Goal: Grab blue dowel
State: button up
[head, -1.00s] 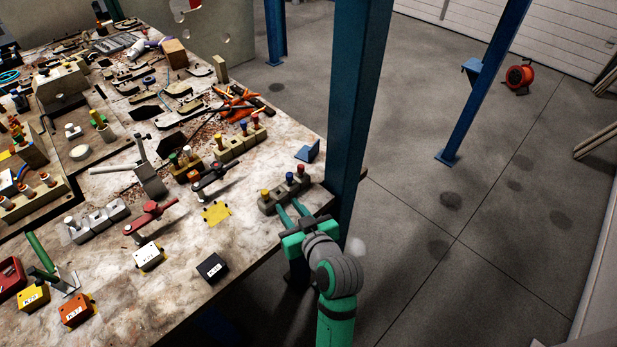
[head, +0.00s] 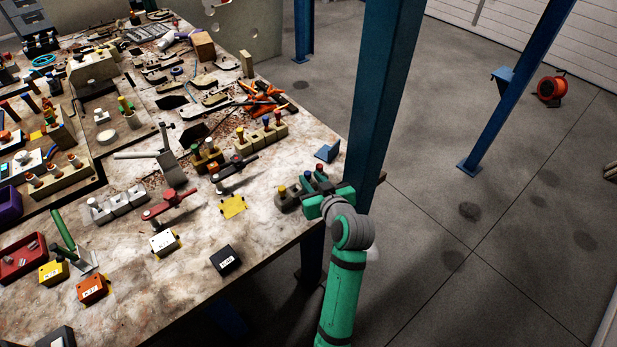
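The blue dowel (head: 308,177) stands in a grey holder block (head: 289,203) near the table's right edge, beside the blue post. Only its blue top shows; its lower part is hidden by my gripper. A yellow dowel (head: 282,190) stands left of it and a red dowel (head: 320,169) right of it. My gripper (head: 315,187), teal and dark grey, is right at the block, with its fingers close around or beside the blue dowel. The fingers are foreshortened and partly hidden, so I cannot tell whether they touch or grip it.
A blue post (head: 384,90) rises close to the right of my gripper. Another holder block with several dowels (head: 263,142) stands behind. A blue wedge (head: 327,152) lies near the edge. A black box (head: 225,260) and yellow card (head: 233,206) lie to the left.

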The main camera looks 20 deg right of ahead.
aim_at(309, 176)
jog(key=shift+x, duration=1.8)
grip_shut()
jog(key=shift+r, duration=0.15)
